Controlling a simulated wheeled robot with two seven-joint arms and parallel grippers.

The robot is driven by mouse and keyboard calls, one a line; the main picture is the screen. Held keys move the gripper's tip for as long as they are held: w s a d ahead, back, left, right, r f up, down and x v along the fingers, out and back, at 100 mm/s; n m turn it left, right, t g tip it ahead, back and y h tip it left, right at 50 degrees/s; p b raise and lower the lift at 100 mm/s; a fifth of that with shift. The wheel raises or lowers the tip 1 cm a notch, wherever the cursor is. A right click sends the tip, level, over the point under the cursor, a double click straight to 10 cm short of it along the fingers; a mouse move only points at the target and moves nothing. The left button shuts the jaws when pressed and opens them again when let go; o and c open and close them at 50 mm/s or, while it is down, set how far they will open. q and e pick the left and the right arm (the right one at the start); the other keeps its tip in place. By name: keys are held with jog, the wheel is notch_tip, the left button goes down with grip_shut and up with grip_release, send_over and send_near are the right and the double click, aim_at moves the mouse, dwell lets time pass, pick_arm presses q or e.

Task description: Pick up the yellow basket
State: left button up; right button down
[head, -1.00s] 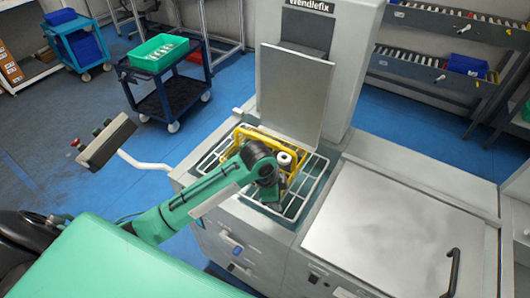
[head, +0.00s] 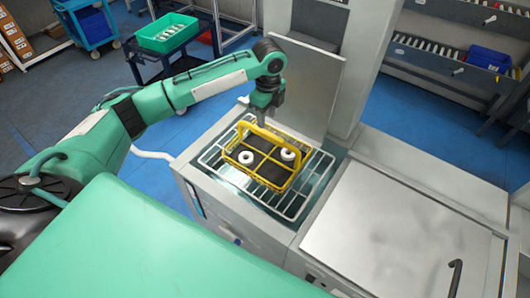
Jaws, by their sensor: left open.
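The yellow basket (head: 262,178) stands upright on a white wire rack (head: 296,202) in the open well of a grey machine. Its raised handle (head: 268,136) spans it, and two white ring-shaped parts (head: 246,157) sit inside on a dark base. My left gripper (head: 262,116) is open and points down at the far left end of the handle. I cannot tell whether its fingers are around the handle or just behind it. My right gripper is not in view.
The machine's lid (head: 304,85) stands open behind the basket. A closed metal lid (head: 403,217) with a black handle lies to the right. A cart with a green bin (head: 168,33) stands at the back left, and racks stand at the back right.

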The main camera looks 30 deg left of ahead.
aim_at(269, 135)
pick_arm(q)
jog(key=f, duration=0.3)
jog(key=f+p, duration=0.1)
jog(key=shift+w+d+f, duration=0.2)
jog(key=shift+d+f, duration=0.1)
jog(key=shift+f, duration=0.45)
jog(key=shift+s+a+f+p, duration=0.1)
jog(key=shift+f+p, duration=0.35)
jog(key=shift+p, duration=0.05)
jog(key=f, duration=0.1)
jog(key=f+p, duration=0.2)
jog(key=f, duration=0.1)
jog(key=shift+d, duration=0.3)
jog(key=shift+f+p, duration=0.2)
jog(key=shift+p, duration=0.1)
jog(key=shift+a+f, duration=0.15)
jog(key=shift+a, duration=0.05)
jog(key=shift+d+f, duration=0.1)
jog(key=shift+f, duration=0.1)
grip_shut()
